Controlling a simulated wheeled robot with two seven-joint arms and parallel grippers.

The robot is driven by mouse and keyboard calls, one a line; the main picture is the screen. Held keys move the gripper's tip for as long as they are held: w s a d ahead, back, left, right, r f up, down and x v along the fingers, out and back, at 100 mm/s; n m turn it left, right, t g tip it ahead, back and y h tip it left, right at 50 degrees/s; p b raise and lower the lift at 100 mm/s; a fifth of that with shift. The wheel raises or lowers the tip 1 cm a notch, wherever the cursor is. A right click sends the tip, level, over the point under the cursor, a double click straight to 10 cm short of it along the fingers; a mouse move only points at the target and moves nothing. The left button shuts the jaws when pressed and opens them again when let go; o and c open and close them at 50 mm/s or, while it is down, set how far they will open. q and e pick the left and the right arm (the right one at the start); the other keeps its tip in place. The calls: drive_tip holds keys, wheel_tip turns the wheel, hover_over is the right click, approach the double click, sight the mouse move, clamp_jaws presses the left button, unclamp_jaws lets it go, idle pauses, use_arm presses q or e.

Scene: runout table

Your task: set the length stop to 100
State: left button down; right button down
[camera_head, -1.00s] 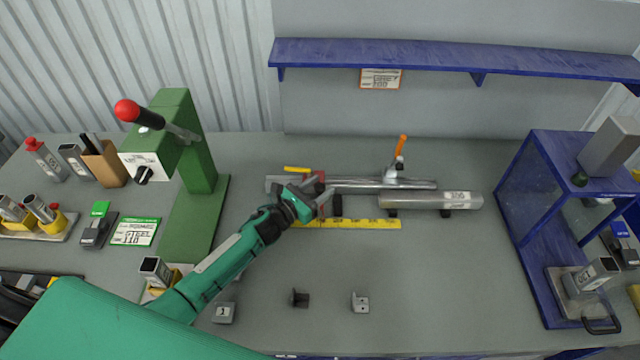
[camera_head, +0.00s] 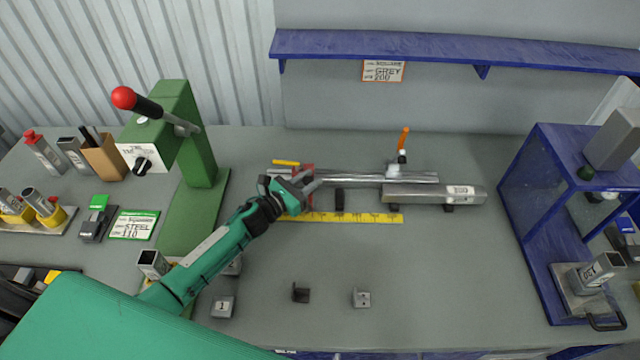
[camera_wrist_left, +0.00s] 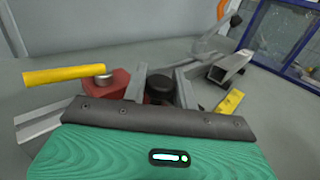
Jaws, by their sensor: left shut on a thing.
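The length stop (camera_head: 303,170) is a red block on the metal rail (camera_head: 370,178) at the back middle of the table. It also shows in the left wrist view as a red block (camera_wrist_left: 112,82) with a dark knob (camera_wrist_left: 160,88) beside it. My left gripper (camera_head: 308,184) is at the stop, its fingers shut on the stop's dark knob. The yellow scale (camera_head: 350,217) lies along the front of the rail; its numbers are too small to read, and my gripper covers part of its left side. My right gripper is not in view.
A grey square tube (camera_head: 430,193) lies at the rail's right, near an orange-handled clamp (camera_head: 403,140). A green lever press (camera_head: 190,140) stands left and a blue frame (camera_head: 540,220) right. Small blocks (camera_head: 301,293) lie in front; the front middle is mostly clear.

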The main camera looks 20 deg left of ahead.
use_arm(q)
drive_tip(key=shift+s+a+f, duration=0.1)
drive_tip(key=shift+s+a, duration=0.05)
drive_tip(key=shift+a, duration=0.25)
drive_tip(key=shift+s+a+f, duration=0.1)
drive_tip(key=shift+a, duration=0.3)
drive_tip(key=shift+s+a+r+b, duration=0.1)
drive_tip(key=shift+a+r+b, duration=0.05)
drive_tip(key=shift+a+b, duration=0.2)
drive_tip(key=c, duration=1.2)
unclamp_jaws()
drive_tip(key=shift+o, duration=0.2)
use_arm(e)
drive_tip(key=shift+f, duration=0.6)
use_arm(q)
wheel_tip(320, 180, up, 20)
drive_tip(key=p, duration=1.2)
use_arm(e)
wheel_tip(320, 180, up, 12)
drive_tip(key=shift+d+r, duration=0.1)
